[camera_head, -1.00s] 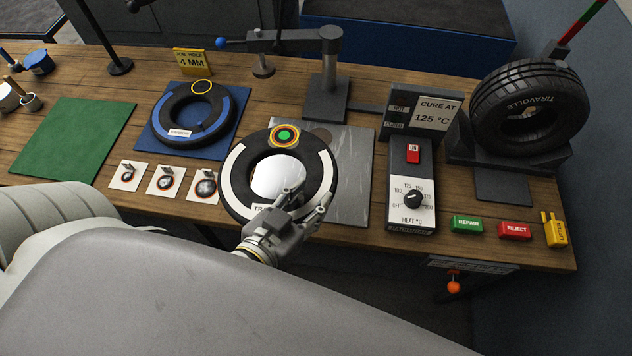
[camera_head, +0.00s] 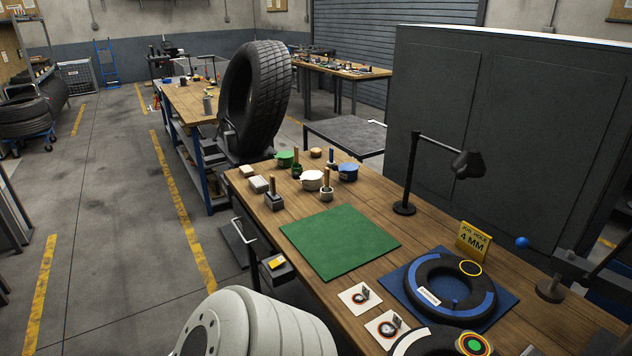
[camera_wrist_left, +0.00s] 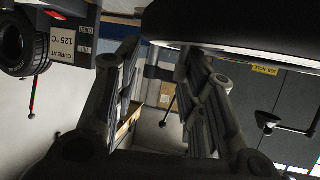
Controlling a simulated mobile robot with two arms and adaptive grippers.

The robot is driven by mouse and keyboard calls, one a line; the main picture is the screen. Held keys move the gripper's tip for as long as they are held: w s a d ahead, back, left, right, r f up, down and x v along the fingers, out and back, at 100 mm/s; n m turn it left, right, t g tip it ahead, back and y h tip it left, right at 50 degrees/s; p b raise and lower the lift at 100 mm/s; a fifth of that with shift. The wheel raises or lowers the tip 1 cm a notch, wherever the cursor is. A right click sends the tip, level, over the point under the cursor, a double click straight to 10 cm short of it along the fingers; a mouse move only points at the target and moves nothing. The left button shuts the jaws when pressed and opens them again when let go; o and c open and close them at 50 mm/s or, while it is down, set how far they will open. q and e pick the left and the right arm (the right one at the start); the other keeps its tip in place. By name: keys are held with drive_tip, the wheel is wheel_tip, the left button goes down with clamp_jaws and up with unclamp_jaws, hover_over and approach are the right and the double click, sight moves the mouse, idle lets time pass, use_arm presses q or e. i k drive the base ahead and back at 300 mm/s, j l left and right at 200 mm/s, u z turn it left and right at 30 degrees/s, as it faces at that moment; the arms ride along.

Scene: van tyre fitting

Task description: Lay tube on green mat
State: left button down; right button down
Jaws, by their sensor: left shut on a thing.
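The black tube with white bands and a round green-red patch shows at the bottom edge of the head view (camera_head: 437,342), mostly cut off. My left gripper (camera_wrist_left: 163,55) shows only in the wrist view, its fingers reaching up to the tube's dark rim (camera_wrist_left: 240,22); it is shut on this tube, though the contact is partly hidden. The green mat (camera_head: 340,241) lies flat and empty on the wooden bench, left of the tube. A second tube with blue bands (camera_head: 450,287) lies on a blue mat (camera_head: 398,279). My right gripper is out of view.
Picture cards (camera_head: 360,298) lie between the green mat and the held tube. Pots and brushes (camera_head: 312,180) stand behind the mat. A black lamp (camera_head: 406,190) and yellow sign (camera_head: 473,241) stand at the back. A large tyre (camera_head: 254,100) stands beyond the bench.

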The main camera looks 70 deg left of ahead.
sight(338, 238)
drive_tip(key=j+u, duration=0.2)
drive_tip(key=j, duration=0.95)
drive_tip(key=j+u, duration=0.25)
drive_tip(key=j, duration=0.85)
drive_tip(key=i, duration=0.05)
